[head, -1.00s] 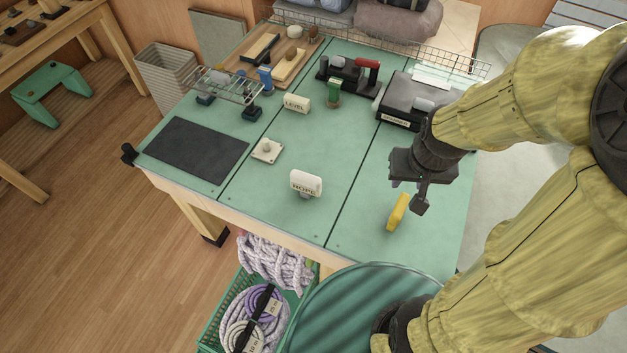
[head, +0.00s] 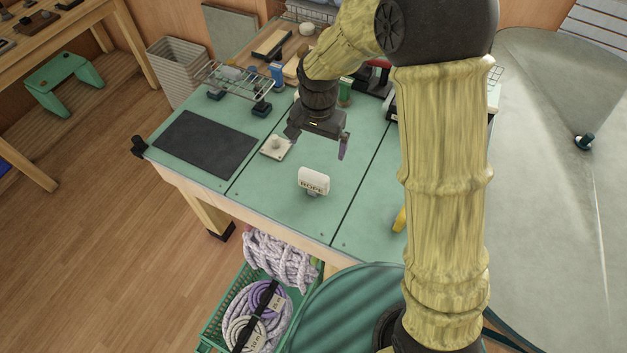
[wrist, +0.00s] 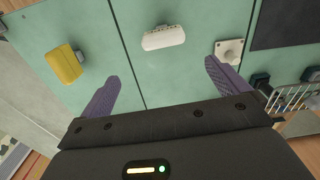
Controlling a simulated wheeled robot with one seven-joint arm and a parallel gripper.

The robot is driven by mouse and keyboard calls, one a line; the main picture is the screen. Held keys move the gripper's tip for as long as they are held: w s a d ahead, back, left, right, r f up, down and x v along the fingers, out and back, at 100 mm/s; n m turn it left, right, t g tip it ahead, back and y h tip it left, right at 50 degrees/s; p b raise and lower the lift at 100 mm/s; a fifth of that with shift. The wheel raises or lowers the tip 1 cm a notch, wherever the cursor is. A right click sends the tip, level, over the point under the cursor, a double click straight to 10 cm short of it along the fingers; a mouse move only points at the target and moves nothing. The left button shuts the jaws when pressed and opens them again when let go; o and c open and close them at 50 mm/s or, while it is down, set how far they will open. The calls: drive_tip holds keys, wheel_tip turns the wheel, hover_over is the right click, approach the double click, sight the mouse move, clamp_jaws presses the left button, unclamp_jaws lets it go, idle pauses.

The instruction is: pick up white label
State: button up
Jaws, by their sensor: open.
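The white label (head: 314,181), marked ROPE, stands on a small dark base on the green table (head: 275,205), near its front edge. In the wrist view the label (wrist: 163,38) lies ahead of my gripper, between the lines of its two fingers. My gripper (head: 316,147) is open and empty, above the table and behind the label in the head view. Its purple fingers also show spread wide in the wrist view (wrist: 163,85). The fingers are apart from the label.
A white plate with a knob (head: 276,147) lies left of the label. A yellow block (wrist: 64,64) is on the other side, mostly hidden by my arm in the head view. A dark mat (head: 205,143) and wire rack (head: 240,85) are farther left. A crate of rope (head: 215,320) stands below.

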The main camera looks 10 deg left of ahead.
sight(314, 174)
drive_tip(key=shift+a+f, duration=0.1)
drive_tip(key=shift+a, duration=0.3)
drive_tip(key=shift+f, duration=0.1)
wheel_tip(314, 174, down, 12)
drive_tip(key=shift+f+p, duration=0.1)
drive_tip(key=shift+p, duration=0.95)
drive_tip(key=shift+s+f+p, duration=0.1)
drive_tip(key=shift+f+p, duration=0.4)
drive_tip(key=shift+f, duration=0.15)
drive_tip(key=shift+f+p, duration=0.55)
drive_tip(key=shift+f, duration=1.35)
